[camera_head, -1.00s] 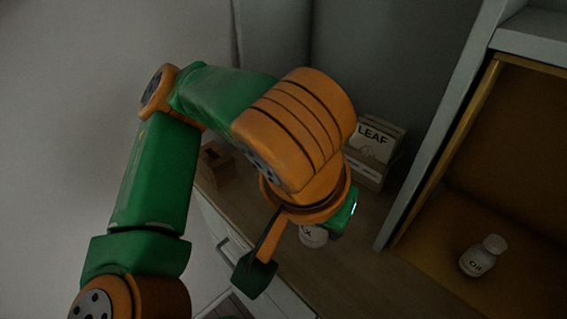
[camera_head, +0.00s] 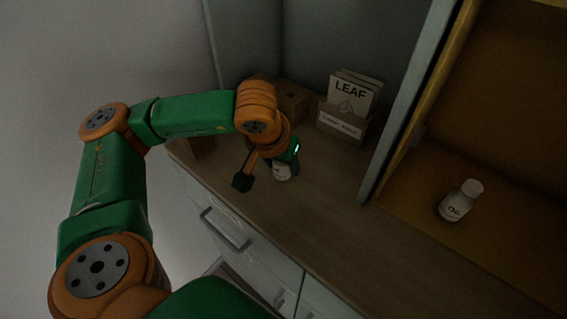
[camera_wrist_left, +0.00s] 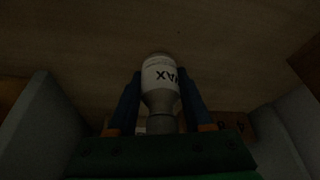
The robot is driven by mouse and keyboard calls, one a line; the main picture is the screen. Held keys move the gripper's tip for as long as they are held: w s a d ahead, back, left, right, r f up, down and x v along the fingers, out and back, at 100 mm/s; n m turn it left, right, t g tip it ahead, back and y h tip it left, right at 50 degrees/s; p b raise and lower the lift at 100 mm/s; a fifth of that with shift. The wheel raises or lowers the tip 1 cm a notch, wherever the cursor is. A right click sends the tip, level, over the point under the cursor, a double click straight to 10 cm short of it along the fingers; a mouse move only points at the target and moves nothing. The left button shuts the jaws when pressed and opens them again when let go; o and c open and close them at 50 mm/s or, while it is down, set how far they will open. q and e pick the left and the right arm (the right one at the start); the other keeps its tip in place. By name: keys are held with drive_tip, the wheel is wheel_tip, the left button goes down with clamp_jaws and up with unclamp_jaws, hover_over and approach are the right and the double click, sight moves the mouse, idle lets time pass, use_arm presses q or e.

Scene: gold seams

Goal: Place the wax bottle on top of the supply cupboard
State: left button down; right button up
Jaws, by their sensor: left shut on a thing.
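The wax bottle (camera_wrist_left: 160,85), white with a grey neck and dark lettering, is between the fingers of my left gripper (camera_wrist_left: 160,105) in the left wrist view. In the head view my left gripper (camera_head: 268,174) points down over the wooden top of the cupboard (camera_head: 290,222), which has pale fronts with handles. The bottle (camera_head: 282,172) shows partly below the gripper, low over or on that top. I cannot tell whether its base touches the wood. My right gripper is not in view.
A box of cards marked LEAF (camera_head: 343,120) stands behind and right of the gripper, with brown boxes (camera_head: 292,100) beside it. The front stretch of the wooden top is clear.

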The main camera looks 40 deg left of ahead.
use_arm(q)
drive_tip(key=shift+f+b, duration=0.3)
drive_tip(key=shift+f, duration=0.1)
drive_tip(key=shift+c, duration=1.5)
unclamp_jaws()
drive_tip(key=shift+r, duration=0.1)
drive_tip(key=shift+r+p, duration=0.15)
drive_tip(key=shift+p, duration=0.15)
drive_tip(key=v, duration=1.2)
drive_tip(key=shift+p, duration=0.4)
